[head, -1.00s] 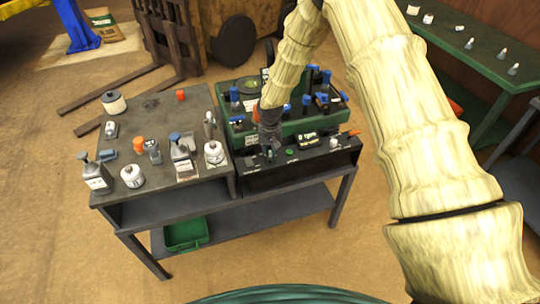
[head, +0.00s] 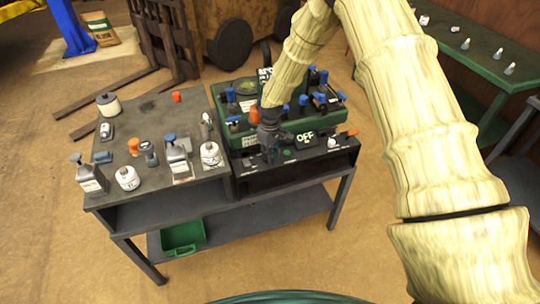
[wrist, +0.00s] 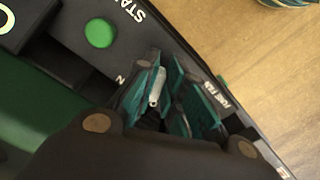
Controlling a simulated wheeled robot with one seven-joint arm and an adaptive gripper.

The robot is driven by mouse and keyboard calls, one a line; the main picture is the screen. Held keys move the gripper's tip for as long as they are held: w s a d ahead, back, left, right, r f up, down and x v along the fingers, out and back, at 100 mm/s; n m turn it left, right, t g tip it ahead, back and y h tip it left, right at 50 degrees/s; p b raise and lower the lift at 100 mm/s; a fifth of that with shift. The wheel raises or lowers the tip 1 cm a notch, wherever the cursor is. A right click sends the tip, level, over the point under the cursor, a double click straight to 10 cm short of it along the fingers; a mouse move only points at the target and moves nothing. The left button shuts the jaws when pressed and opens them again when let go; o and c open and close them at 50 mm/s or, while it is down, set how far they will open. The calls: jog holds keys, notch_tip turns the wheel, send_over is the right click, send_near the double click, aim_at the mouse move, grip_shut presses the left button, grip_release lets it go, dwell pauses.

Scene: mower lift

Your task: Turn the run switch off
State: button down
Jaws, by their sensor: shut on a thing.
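The run switch (wrist: 156,86) shows in the wrist view as a short pale metal lever on the black control panel (wrist: 70,60). My gripper (wrist: 165,84) has its teal finger pads around the lever and is shut on it. In the head view my gripper (head: 268,153) is down at the left part of the panel (head: 312,153), and the switch is hidden behind it. The label by the switch is partly covered by my fingers.
A green button (wrist: 99,32) sits beside my gripper. A green rack (head: 290,135) of blue-topped items stands just behind the panel. Bottles (head: 91,179) and small parts crowd the bench (head: 140,130) to the left. A green bin (head: 183,236) is on the lower shelf.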

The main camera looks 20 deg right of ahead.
jog(key=shift+d+n, duration=0.1)
jog(key=shift+n, duration=0.3)
jog(key=c, duration=1.5)
grip_release()
jog(key=shift+r, duration=0.1)
notch_tip(320, 180, up, 12)
